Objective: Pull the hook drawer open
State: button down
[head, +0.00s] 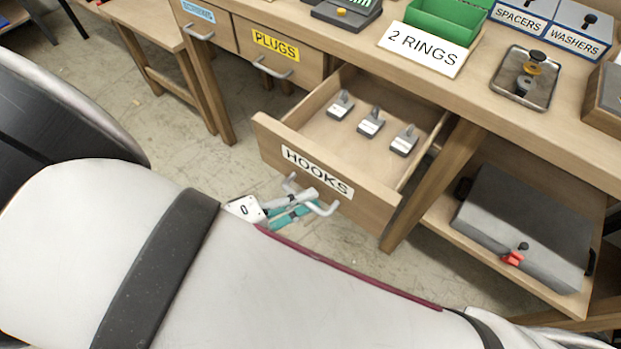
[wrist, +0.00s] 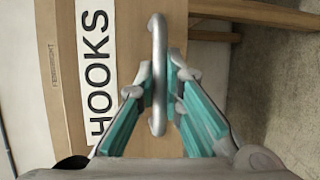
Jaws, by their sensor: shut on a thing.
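The hook drawer (head: 328,177), a wooden drawer with a white HOOKS label (head: 316,170), stands pulled out from the bench in the head view. Several small grey hook pieces lie inside it. Its metal bar handle (head: 323,209) is on the front. My gripper (head: 306,202) is at this handle, its teal-padded fingers on either side of the bar. In the wrist view the handle (wrist: 158,75) runs upright between the fingertips, and the gripper is shut on it. The HOOKS label also shows there (wrist: 97,60). My arm hides the floor below the drawer.
Left of it are the closed PLUGS drawer (head: 278,62) and another closed drawer (head: 205,25). A grey case (head: 522,228) with a red latch lies on the lower shelf at right. Bins, a 2 RINGS sign (head: 423,49) and a small tray (head: 524,92) are on the bench top.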

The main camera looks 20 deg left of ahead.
dwell(0.3)
jog(key=c, duration=2)
grip_release()
jog(key=shift+o, duration=0.2)
